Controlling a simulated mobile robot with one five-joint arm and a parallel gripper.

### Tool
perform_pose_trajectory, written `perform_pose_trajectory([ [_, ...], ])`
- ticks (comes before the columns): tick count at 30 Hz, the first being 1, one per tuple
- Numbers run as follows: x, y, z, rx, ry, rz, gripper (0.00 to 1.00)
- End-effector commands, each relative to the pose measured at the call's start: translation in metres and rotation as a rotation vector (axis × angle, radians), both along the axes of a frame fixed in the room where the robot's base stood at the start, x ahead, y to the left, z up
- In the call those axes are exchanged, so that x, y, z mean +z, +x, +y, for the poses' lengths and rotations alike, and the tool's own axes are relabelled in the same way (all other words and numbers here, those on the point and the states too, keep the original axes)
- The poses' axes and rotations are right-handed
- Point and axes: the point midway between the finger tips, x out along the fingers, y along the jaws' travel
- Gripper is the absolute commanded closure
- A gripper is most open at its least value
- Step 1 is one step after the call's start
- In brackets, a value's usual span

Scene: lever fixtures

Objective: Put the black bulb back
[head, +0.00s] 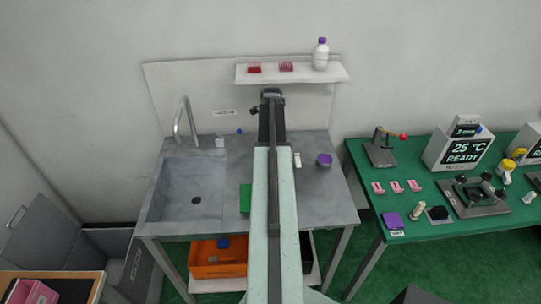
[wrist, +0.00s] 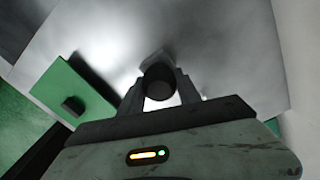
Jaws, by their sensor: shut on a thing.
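The black bulb (wrist: 158,82) shows in the wrist view as a dark round shape between the two fingers of my gripper (wrist: 160,92). The fingers are shut on it, and a grey metal surface lies beyond. In the head view my arm reaches over the steel sink bench, and its far end (head: 271,98) is below the wall shelf. I cannot make out the bulb in the head view; my arm hides that area.
A green block (wrist: 75,88) with a dark knob lies on the steel bench (head: 325,205). A purple bowl (head: 324,160) and a small white cylinder (head: 297,160) stand right of my arm. The shelf (head: 300,75) holds a white bottle (head: 320,56). A green equipment table (head: 440,220) stands right.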

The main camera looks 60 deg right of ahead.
Motion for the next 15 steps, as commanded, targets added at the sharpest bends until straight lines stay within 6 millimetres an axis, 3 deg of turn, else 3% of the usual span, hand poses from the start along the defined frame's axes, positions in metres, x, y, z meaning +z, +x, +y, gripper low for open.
perform_pose_trajectory([
  [8, -0.0017, 0.0002, 0.0003, 0.001, 0.0, 0.0, 0.76],
  [9, -0.0019, 0.0003, 0.0003, 0.001, 0.0, 0.0, 0.57],
  [11, -0.0006, 0.0003, 0.0003, 0.001, 0.0, 0.0, 0.41],
  [15, -0.0005, 0.0004, 0.0003, 0.001, 0.0, 0.0, 0.38],
])
